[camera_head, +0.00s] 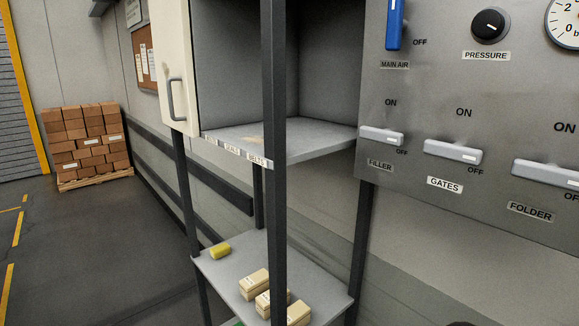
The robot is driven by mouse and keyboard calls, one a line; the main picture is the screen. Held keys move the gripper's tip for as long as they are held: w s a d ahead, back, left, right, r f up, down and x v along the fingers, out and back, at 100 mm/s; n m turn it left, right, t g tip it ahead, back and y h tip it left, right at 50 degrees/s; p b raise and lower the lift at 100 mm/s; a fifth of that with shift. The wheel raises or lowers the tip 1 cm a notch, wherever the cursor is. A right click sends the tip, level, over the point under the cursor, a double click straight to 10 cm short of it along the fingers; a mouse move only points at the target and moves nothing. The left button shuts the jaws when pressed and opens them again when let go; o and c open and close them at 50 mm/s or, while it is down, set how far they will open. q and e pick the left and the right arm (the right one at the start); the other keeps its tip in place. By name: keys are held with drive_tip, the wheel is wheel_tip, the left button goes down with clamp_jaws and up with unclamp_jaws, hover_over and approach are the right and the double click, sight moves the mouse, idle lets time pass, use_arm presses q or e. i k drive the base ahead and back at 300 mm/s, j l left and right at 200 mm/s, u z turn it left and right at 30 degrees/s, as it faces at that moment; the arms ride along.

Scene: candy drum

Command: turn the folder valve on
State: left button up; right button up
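The folder valve (545,173) is a light grey lever at the right edge of the head view, on a grey metal panel (480,215). Its handle lies roughly horizontal, and its right end is cut off by the frame. An ON mark is above it, an OFF mark is below its right part, and a FOLDER label (530,212) is underneath. The handle lies along the OFF side, not up toward ON.
The gates valve (453,152) and filler valve (382,136) also lie sideways. The blue main air handle (395,22) is upright beside the pressure knob (490,26). A shelf rack (275,180) with an open cabinet door (177,70) stands left of the panel.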

sight(551, 174)
drive_tip(key=z, duration=1.45)
